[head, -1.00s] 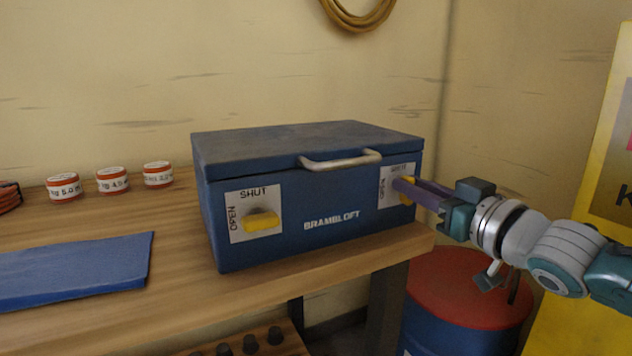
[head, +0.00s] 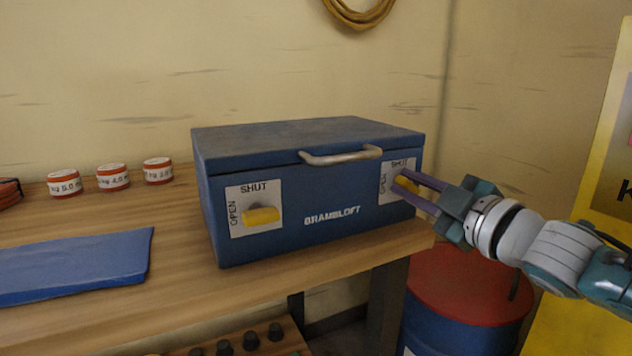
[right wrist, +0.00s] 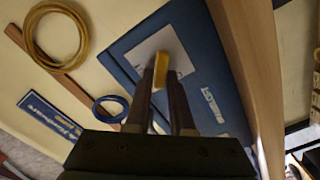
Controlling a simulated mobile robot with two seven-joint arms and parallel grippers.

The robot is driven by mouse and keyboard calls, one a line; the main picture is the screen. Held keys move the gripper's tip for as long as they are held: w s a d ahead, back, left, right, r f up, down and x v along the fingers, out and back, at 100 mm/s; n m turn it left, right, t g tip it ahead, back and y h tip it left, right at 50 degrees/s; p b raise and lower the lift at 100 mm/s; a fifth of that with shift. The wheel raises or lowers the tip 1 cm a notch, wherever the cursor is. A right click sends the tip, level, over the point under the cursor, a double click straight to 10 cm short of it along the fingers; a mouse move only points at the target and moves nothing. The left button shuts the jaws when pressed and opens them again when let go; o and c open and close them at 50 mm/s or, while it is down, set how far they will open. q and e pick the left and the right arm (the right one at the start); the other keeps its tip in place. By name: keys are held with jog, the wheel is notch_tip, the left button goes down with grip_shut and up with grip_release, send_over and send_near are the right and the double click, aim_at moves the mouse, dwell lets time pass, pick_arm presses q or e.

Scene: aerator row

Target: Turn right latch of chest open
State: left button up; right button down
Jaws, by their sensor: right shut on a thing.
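The blue chest (head: 290,231) stands on the wooden bench with its lid down. Its right latch (head: 405,184) is a yellow handle on a white plate marked SHUT at the top and OPEN at the left. My right gripper (head: 412,186) is shut on this latch, its purple fingers on either side of it and partly hiding it. The latch looks tilted, but its exact angle is hard to tell. In the right wrist view, the yellow latch (right wrist: 161,67) sits between the fingertips. The left latch (head: 262,216) lies about level on its own plate. My left gripper is not in view.
A metal handle (head: 341,156) sticks out from the chest front. Several red-and-white tins (head: 113,178) and a blue mat (head: 75,265) lie on the bench to the left. A red-topped drum (head: 468,285) stands below my right arm. A yellow panel (head: 600,150) is at the right.

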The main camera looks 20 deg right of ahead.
jog(key=n, duration=0.1)
jog(key=n+b, duration=0.1)
jog(key=n, duration=0.3)
jog(key=shift+a+f, duration=0.1)
jog(key=shift+f, duration=0.2)
jog(key=shift+n+b, duration=0.4)
jog(key=shift+n, duration=0.8)
jog(key=c, duration=0.8)
grip_release()
jog(key=shift+c, duration=0.2)
jog(key=shift+s, duration=0.1)
jog(key=s+p, duration=0.1)
jog(key=s, duration=0.8)
jog(key=shift+s+d, duration=0.4)
